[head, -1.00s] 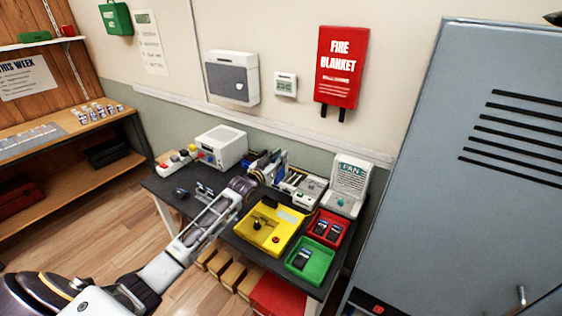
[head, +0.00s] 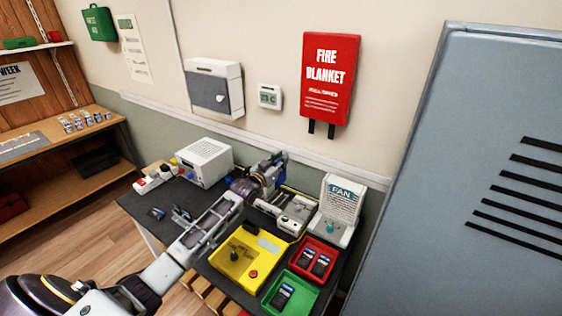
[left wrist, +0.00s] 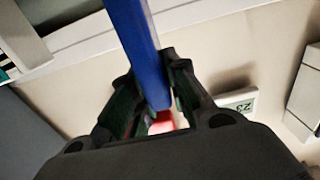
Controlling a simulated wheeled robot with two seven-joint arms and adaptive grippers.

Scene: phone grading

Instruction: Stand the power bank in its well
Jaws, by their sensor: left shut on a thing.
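My left gripper (head: 274,166) reaches over the back of the dark table, by the wall. In the left wrist view its fingers (left wrist: 157,100) are shut on a slim blue slab (left wrist: 137,45), which I take to be the power bank. The slab stands out lengthwise from between the fingertips. In the head view the gripper mostly hides it. A pale grey fixture (head: 292,217) with slots lies just right of and in front of the gripper. I cannot tell which opening is the power bank's well. My right gripper is not in view.
A yellow tray (head: 266,238), a red bin (head: 326,248) with dark phones and a green bin (head: 302,303) with a phone stand in front. A white fan box (head: 334,212) is at right, a white device (head: 204,160) at back left. A grey cabinet stands right.

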